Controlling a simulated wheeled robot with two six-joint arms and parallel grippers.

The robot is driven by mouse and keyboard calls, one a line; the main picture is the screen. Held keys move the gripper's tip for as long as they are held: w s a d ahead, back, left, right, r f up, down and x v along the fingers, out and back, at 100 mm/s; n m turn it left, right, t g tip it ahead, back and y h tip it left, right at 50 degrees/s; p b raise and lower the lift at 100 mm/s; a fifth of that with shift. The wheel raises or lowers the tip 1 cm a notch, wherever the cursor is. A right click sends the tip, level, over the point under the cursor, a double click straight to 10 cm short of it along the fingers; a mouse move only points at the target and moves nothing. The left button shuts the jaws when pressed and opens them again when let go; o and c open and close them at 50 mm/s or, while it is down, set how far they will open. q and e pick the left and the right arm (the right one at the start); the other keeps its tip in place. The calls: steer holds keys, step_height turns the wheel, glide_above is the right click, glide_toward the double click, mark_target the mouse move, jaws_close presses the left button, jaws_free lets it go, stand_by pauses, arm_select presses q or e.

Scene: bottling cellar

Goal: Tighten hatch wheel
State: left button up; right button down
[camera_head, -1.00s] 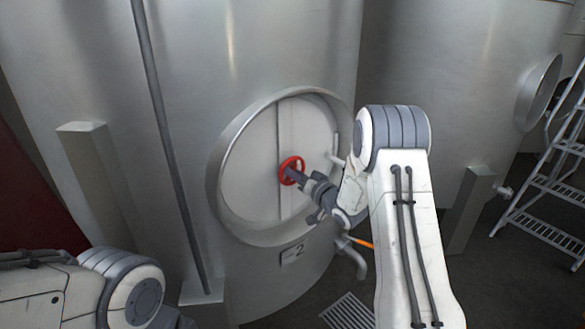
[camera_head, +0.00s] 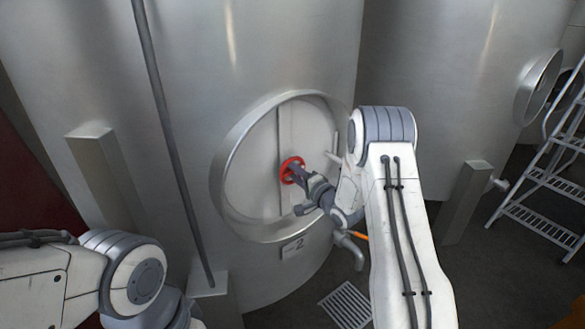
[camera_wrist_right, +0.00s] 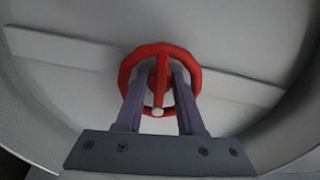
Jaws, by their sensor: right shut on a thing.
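The red hatch wheel (camera_head: 292,170) sits at the middle of the round hatch (camera_head: 258,190) on the steel tank (camera_head: 270,55).
A tap pipe (camera_head: 350,248) stands out below the hatch, and a floor grate (camera_head: 346,304) lies beneath. A plate marked 2 (camera_head: 298,244) is under the hatch rim. A second tank (camera_head: 455,75) and a metal ladder (camera_head: 545,185) stand at the right.

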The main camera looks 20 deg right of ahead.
steer(key=shift+m+p, duration=0.3)
steer(key=shift+m, duration=0.5)
steer(key=c, duration=0.5)
jaws_free()
steer(key=b+v, duration=0.1)
steer(key=v, duration=0.9)
steer(key=shift+s+d+b, duration=0.1)
steer(key=shift+s+b, duration=0.15)
steer(key=shift+b, duration=0.05)
